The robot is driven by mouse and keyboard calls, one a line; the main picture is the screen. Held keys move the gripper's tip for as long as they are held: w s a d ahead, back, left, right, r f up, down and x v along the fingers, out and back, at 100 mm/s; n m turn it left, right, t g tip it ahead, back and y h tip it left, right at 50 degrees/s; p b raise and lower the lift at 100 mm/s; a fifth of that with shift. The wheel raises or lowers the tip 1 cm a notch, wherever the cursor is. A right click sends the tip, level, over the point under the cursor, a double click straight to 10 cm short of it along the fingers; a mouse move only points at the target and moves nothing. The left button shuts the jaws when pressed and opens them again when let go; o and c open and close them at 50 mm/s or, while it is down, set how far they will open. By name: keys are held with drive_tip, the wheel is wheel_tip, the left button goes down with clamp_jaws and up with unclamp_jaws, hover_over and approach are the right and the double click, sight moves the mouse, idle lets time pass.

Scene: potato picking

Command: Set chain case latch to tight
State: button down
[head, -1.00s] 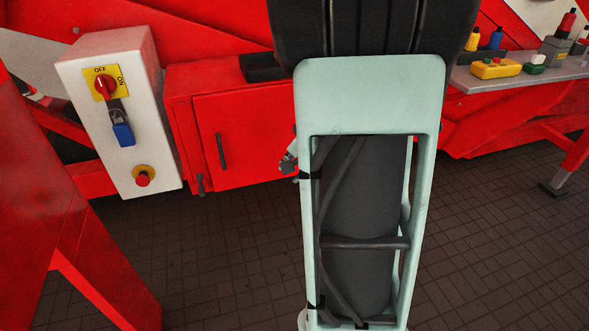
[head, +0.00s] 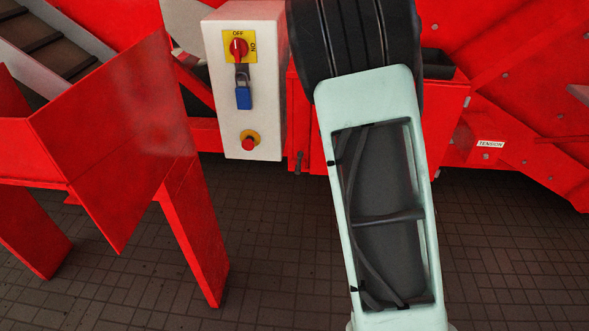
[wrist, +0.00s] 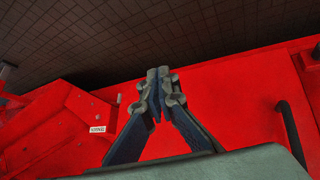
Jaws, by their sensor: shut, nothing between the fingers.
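The red case (head: 448,110) stands behind my arm in the head view, and my arm hides most of its front. A small dark lever (head: 299,162) hangs at its lower left edge. I cannot tell whether it is the chain case latch, or how it is set. In the wrist view a black bar handle (wrist: 291,132) stands on a red panel (wrist: 235,110), right of my gripper. My gripper (wrist: 158,97) is shut and empty, with its fingertips in front of the red panel. In the head view my gripper is hidden behind my arm.
A white switch box (head: 270,100) with a red rotary switch (head: 239,47), blue padlock (head: 243,97) and red button (head: 249,143) stands left of the case. A TENSION label (head: 490,144) is on the red frame at right. Red legs (head: 195,225) stand at left.

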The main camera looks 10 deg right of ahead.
drive_tip(key=w+a+f+n+t+h+b, duration=0.1)
drive_tip(key=w+a+f+n+t+h, duration=0.15)
drive_tip(key=w+a+n, duration=0.2)
drive_tip(key=n+t+y+b, duration=0.3)
drive_tip(key=n+t, duration=0.6)
drive_tip(key=n, duration=0.5)
approach(299, 162)
drive_tip(key=s+a, duration=0.2)
drive_tip(key=a, duration=0.4)
drive_tip(key=shift+t, duration=0.25)
drive_tip(key=w+d, duration=0.2)
drive_tip(key=w, duration=0.1)
drive_tip(key=w+d+b, duration=0.1)
drive_tip(key=w+d, duration=0.1)
drive_tip(key=w, duration=0.1)
drive_tip(key=w+d, duration=0.2)
drive_tip(key=w, duration=0.1)
drive_tip(key=shift+w+d+r+b, duration=0.1)
drive_tip(key=shift+w+b, duration=0.25)
drive_tip(key=shift+b, duration=0.05)
drive_tip(key=shift+d+m, duration=0.1)
drive_tip(key=shift+m, duration=0.35)
